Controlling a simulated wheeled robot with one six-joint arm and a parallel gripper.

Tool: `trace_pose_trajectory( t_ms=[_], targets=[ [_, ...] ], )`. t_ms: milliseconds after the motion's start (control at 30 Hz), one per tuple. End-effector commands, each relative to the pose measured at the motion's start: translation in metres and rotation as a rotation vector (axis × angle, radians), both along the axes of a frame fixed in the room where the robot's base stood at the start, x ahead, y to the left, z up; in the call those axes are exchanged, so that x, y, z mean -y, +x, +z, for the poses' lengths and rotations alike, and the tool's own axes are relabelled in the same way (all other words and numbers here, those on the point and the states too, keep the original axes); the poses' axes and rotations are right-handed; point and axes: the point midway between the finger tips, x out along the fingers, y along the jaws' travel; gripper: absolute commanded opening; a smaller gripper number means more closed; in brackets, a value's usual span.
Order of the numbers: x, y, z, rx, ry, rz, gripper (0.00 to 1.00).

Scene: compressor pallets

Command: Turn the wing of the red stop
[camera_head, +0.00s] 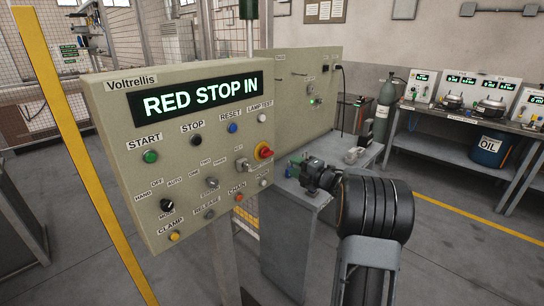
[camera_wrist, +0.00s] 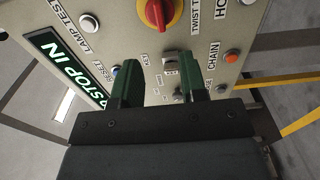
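The red stop (camera_head: 264,151) is a red knob on a yellow ring at the right edge of the control panel (camera_head: 120,180). The panel's display reads RED STOP IN. In the wrist view the red stop (camera_wrist: 156,12) is at the top, cut by the frame edge, with its red raised wing partly visible. My gripper (camera_wrist: 158,62) has two green fingers, apart with nothing between them. The fingers point at the panel, below the red stop in this view, and are clear of it. In the head view my gripper (camera_head: 293,166) is right of the panel.
A white lamp-test button (camera_wrist: 89,22) and the orange chain button (camera_wrist: 232,56) flank the stop in the wrist view. A grey cabinet (camera_head: 290,240) stands behind my arm. A yellow post (camera_head: 75,130) is at the left, and a workbench (camera_head: 470,130) is at the far right.

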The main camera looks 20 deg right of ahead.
Motion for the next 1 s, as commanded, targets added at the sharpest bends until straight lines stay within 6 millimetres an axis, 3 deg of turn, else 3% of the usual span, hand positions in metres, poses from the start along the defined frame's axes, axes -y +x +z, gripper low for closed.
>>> trace_pose_trajectory(
  t_ms=[200, 500, 700, 1000],
  targets=[
    [-0.020, 0.040, 0.002, -0.001, 0.000, 0.003, 0.39],
    [-0.039, 0.083, 0.002, -0.002, 0.001, -0.001, 0.39],
    [-0.045, 0.097, 0.001, -0.002, 0.001, -0.002, 0.39],
    [-0.047, 0.101, 0.000, -0.002, 0.001, -0.003, 0.39]
  ],
)
